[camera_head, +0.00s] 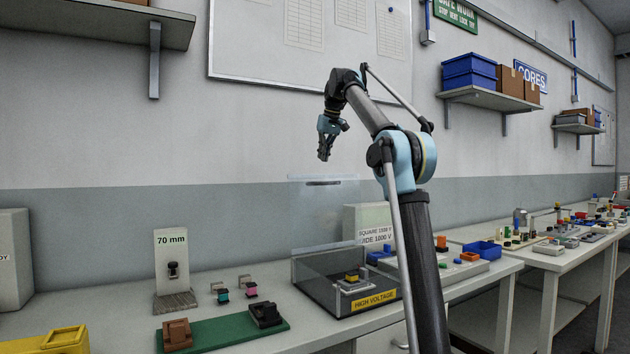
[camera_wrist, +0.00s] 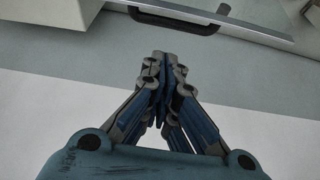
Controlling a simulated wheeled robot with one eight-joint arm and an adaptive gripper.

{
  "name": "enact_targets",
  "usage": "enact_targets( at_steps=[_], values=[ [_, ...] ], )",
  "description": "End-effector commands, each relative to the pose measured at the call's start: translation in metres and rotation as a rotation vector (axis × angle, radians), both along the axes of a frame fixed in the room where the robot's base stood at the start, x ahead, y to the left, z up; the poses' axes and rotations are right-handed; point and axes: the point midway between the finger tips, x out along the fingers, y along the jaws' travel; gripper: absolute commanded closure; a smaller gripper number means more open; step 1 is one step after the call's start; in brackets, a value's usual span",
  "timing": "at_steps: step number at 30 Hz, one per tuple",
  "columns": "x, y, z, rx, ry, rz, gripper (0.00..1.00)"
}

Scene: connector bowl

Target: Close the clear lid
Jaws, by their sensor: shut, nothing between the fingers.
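The clear lid (camera_head: 318,212) stands raised, roughly upright, at the back of a grey see-through box (camera_head: 320,295) with a yellow HIGH VOLTAGE label. A dark handle (camera_head: 324,183) runs along the lid's upper edge. My gripper (camera_head: 324,158) is shut and empty, pointing down, and appears just above the handle in the head view. In the wrist view the closed fingertips (camera_wrist: 161,55) point toward the dark handle (camera_wrist: 178,20), with a visible gap between them. The lid's hinge is not clear to see.
Inside the box sits a small yellow-topped part (camera_head: 352,277). A green board (camera_head: 222,333) with brown and black blocks lies left of the box, by a 70 mm stand (camera_head: 171,255). A blue bin (camera_head: 482,250) is to the right. The wall is behind.

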Motion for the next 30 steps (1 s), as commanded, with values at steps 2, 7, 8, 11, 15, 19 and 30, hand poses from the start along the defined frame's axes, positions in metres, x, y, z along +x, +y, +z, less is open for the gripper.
enact_targets(
  at_steps=[2,7,8,11,15,19,30],
  values=[
    [0.008,0.01,0.003,0.003,-0.006,0.014,1.0],
    [0.014,0.025,0.006,0.005,-0.011,0.034,1.0],
    [0.014,0.027,0.006,0.005,-0.011,0.036,1.0],
    [0.015,0.032,0.003,0.005,-0.013,0.043,1.0],
    [0.018,0.039,-0.008,0.005,-0.012,0.047,1.0],
    [0.024,0.045,-0.024,0.005,-0.012,0.049,1.0],
    [0.043,0.06,-0.077,0.005,-0.013,0.05,1.0]
  ],
)
